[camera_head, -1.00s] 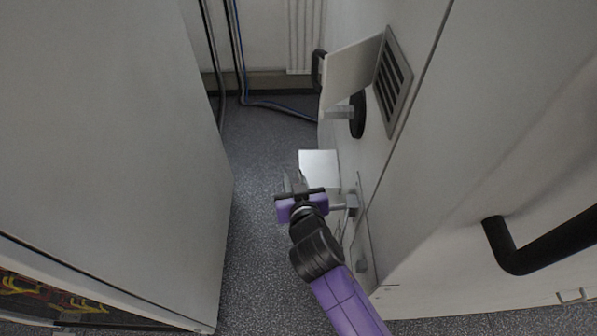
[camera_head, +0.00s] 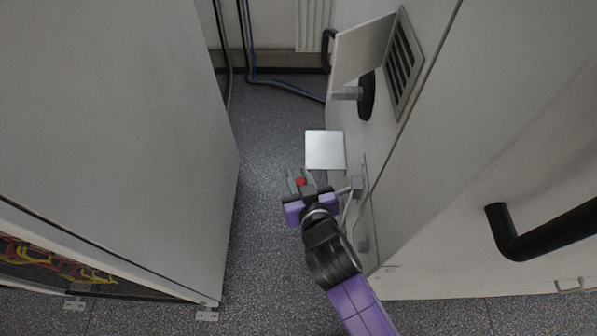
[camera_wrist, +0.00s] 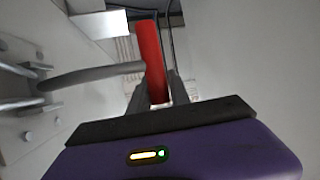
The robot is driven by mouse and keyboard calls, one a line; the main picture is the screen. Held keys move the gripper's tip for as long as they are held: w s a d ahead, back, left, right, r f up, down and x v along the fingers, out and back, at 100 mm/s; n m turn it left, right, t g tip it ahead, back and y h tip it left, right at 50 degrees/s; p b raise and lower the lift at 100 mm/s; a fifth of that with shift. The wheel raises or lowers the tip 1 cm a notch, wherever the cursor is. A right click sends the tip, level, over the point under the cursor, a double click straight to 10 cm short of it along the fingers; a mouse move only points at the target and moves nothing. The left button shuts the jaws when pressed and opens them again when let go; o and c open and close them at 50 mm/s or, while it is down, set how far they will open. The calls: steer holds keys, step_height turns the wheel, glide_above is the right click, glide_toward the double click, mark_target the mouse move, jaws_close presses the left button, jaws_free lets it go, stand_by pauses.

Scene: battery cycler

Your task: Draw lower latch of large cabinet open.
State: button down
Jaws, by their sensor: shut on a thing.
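The lower latch (camera_head: 357,186) is a metal fitting low on the side of the pale cabinet (camera_head: 430,250) at right. A thin metal rod leads from it to my gripper (camera_head: 301,183). The latch has a red grip, which shows as a small red spot between my fingertips in the head view. In the wrist view the red grip (camera_wrist: 152,60) stands between the two dark fingers of my gripper (camera_wrist: 153,92), which are shut on it. The curved metal rod (camera_wrist: 92,74) runs left from the grip to brackets on the cabinet wall. The fingers hide the grip's lower end.
Above the latch are a round black fitting (camera_head: 367,96), an open flap (camera_head: 361,50) and a slotted vent (camera_head: 404,65). A black handle (camera_head: 540,240) juts out at right. Another cabinet (camera_head: 110,130) borders the narrow aisle at left. Cables (camera_head: 270,84) lie at the back.

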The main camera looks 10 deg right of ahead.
steer(key=shift+s+a+f+y, duration=0.15)
steer(key=shift+s+a, duration=0.15)
steer(key=shift+a, duration=0.4)
steer(key=shift+s+a+f+y, duration=0.15)
steer(key=shift+s+a, duration=0.15)
steer(key=shift+a, duration=0.35)
steer(key=c, duration=1.3)
jaws_free()
steer(key=shift+a, duration=0.1)
steer(key=shift+o, duration=0.2)
steer(key=b+v, duration=0.1)
steer(key=v, duration=0.6)
steer(key=shift+s+d+r, duration=0.25)
steer(key=shift+d+r, duration=0.05)
steer(key=shift+r, duration=0.05)
steer(key=shift+d, duration=0.1)
